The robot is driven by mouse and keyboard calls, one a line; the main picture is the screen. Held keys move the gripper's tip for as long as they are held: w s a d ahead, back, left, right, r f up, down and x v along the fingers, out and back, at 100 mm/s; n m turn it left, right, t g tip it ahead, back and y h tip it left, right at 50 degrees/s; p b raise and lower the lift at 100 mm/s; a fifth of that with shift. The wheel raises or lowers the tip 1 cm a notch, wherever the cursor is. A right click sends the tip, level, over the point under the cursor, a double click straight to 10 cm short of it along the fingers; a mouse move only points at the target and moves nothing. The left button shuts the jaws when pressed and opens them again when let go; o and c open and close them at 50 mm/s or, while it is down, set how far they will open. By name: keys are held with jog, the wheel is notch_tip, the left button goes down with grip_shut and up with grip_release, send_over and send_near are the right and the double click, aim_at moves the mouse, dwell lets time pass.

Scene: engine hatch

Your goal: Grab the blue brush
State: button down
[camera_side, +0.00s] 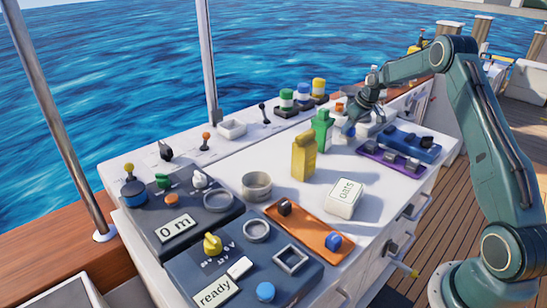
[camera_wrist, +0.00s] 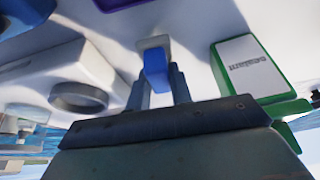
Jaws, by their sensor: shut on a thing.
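The blue brush (camera_wrist: 155,68) is between the two fingers of my gripper (camera_wrist: 159,82) in the wrist view. It has a blue body and a pale end piece (camera_wrist: 153,43) pointing away from the gripper. The gripper is shut on it. In the side view my gripper (camera_side: 352,122) is low over the far right part of the white counter (camera_side: 275,150), just right of a green carton (camera_side: 321,130). The brush is mostly hidden there by the gripper. I cannot tell whether it touches the counter.
The green carton with a white label (camera_wrist: 250,65) is close on the right in the wrist view. A yellow carton (camera_side: 303,157) and a white box marked oats (camera_side: 345,198) stand nearer. Purple (camera_side: 373,153) and blue (camera_side: 424,154) trays lie right of the gripper.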

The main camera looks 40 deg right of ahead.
notch_tip(320, 180, up, 18)
jog(key=shift+r, duration=0.2)
dwell(0.4)
dwell(0.5)
